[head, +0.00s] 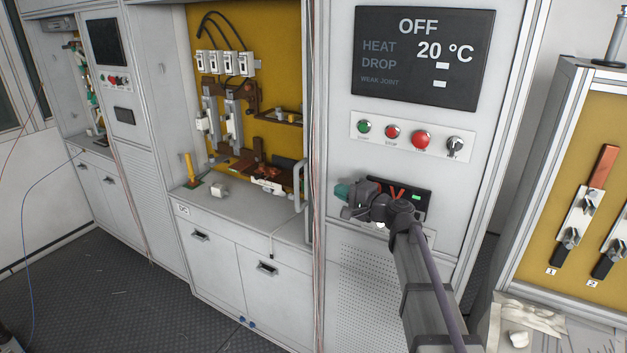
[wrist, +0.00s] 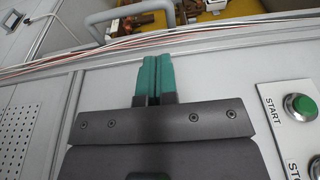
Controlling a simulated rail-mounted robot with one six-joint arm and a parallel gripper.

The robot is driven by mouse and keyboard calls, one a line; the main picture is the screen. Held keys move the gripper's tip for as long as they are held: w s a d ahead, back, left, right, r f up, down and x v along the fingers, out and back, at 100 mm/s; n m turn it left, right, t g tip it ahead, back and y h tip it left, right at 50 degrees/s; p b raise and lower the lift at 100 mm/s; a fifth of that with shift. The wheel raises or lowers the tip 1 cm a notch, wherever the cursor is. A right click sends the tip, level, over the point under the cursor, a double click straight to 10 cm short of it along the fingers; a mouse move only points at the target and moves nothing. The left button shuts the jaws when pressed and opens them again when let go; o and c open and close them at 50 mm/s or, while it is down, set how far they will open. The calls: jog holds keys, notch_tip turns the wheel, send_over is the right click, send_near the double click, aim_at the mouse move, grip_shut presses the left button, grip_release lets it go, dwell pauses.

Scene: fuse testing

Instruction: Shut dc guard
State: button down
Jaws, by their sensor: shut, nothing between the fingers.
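The DC bay (head: 184,209), marked by a small label, stands open with its yellow back panel (head: 275,75) exposed. A grey bar handle (head: 298,186), which looks like the DC guard's, stands at the bay's right edge. It also shows in the wrist view (wrist: 130,13), beyond the fingertips. The guard's panel itself cannot be made out. My gripper (head: 342,191) is in front of the control cabinet, right of the handle and apart from it. In the wrist view its teal fingers (wrist: 154,80) are together and empty, pointing toward the bay.
The control cabinet has a display (head: 424,57) reading OFF and 20 °C, above a row of buttons (head: 406,137). Thin cables (head: 317,130) run down between bay and cabinet. A fuse panel (head: 570,190) stands at the right. The floor (head: 110,290) at lower left is mostly clear.

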aim_at(298, 173)
jog(key=x, duration=1.4)
jog(key=shift+f, duration=0.1)
